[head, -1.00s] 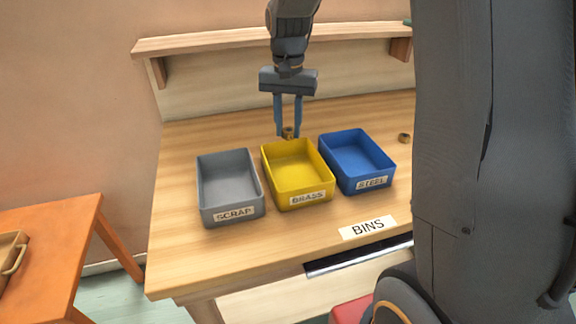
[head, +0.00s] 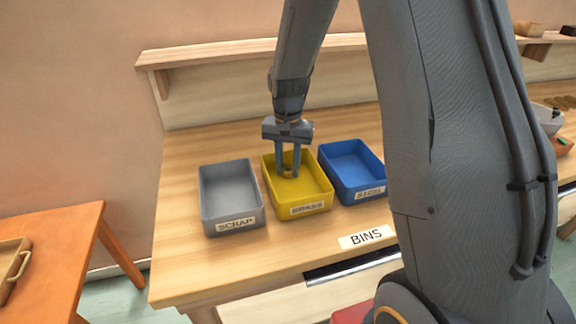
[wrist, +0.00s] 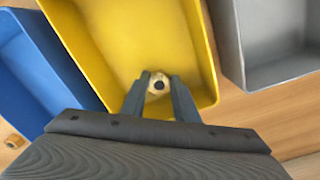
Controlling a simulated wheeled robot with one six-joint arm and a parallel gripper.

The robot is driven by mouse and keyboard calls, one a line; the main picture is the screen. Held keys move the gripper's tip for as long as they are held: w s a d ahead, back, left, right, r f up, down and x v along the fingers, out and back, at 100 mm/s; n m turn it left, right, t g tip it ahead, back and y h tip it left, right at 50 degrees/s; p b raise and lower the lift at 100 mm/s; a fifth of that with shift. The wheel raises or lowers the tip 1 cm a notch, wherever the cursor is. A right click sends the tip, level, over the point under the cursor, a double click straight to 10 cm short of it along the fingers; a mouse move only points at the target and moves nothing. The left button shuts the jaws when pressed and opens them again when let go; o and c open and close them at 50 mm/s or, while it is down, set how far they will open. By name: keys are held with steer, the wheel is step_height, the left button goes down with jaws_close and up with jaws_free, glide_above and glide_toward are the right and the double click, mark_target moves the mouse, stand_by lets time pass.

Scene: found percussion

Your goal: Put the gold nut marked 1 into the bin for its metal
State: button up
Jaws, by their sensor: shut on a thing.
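My gripper (head: 288,172) is shut on a gold nut (wrist: 158,84), which shows between the fingertips with its dark hole in the wrist view. The fingers reach down inside the yellow bin (head: 313,207), labelled BRASS, near its back part. The nut is small and dark between the fingers in the head view, and I cannot tell if it touches the bin floor. The number on the nut is not readable.
The grey SCRAP bin (head: 207,213) stands left of the yellow bin and the blue STEEL bin (head: 348,168) right of it. A shelf (head: 215,52) runs along the back.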

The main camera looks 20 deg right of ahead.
mark_target(288, 170)
steer(key=shift+f, duration=0.1)
steer(key=o, duration=1.1)
step_height(288, 170, up, 12)
steer(key=b, duration=0.3)
